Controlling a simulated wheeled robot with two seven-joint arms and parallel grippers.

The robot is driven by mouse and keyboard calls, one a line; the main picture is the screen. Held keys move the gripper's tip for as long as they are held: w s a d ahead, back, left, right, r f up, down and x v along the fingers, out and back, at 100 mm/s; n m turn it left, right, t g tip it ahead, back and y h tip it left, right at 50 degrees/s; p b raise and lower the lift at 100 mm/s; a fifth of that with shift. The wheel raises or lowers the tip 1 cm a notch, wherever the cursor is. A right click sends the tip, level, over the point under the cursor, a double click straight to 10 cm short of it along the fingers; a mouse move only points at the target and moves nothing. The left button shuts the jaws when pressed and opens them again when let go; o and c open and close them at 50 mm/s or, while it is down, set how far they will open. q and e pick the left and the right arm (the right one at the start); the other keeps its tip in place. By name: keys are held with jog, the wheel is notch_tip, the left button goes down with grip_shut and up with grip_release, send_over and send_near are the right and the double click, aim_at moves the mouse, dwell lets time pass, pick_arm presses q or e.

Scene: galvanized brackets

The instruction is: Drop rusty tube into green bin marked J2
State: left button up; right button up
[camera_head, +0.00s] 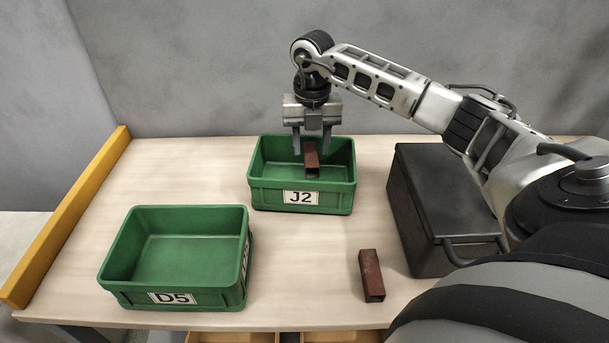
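A green bin labelled J2 (267,197) stands at the back middle of the table. A rusty tube (311,160) shows inside the J2 bin's outline, its open end toward me; I cannot tell whether it rests on the bin floor. My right gripper (312,150) points down over this bin. Its fingers are apart, with a gap on each side of the tube, so it looks open. A second rusty tube (371,275) lies on the table at the front, right of the middle. My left gripper is not in view.
Another green bin, labelled D5 (120,290), stands empty at the front left. A dark grey box (425,215) with handles stands at the right, under my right arm. A yellow rail (70,212) runs along the table's left edge. The table (300,270) is clear between the D5 bin and the loose tube.

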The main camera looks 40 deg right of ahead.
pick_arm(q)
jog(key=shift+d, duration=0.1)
pick_arm(e)
jog(key=shift+o, duration=0.3)
jog(key=shift+r, duration=0.1)
jog(key=shift+r, duration=0.3)
pick_arm(q)
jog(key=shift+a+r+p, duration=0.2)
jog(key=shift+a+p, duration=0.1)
jog(key=shift+p, duration=0.7)
pick_arm(e)
notch_tip(320, 180, up, 15)
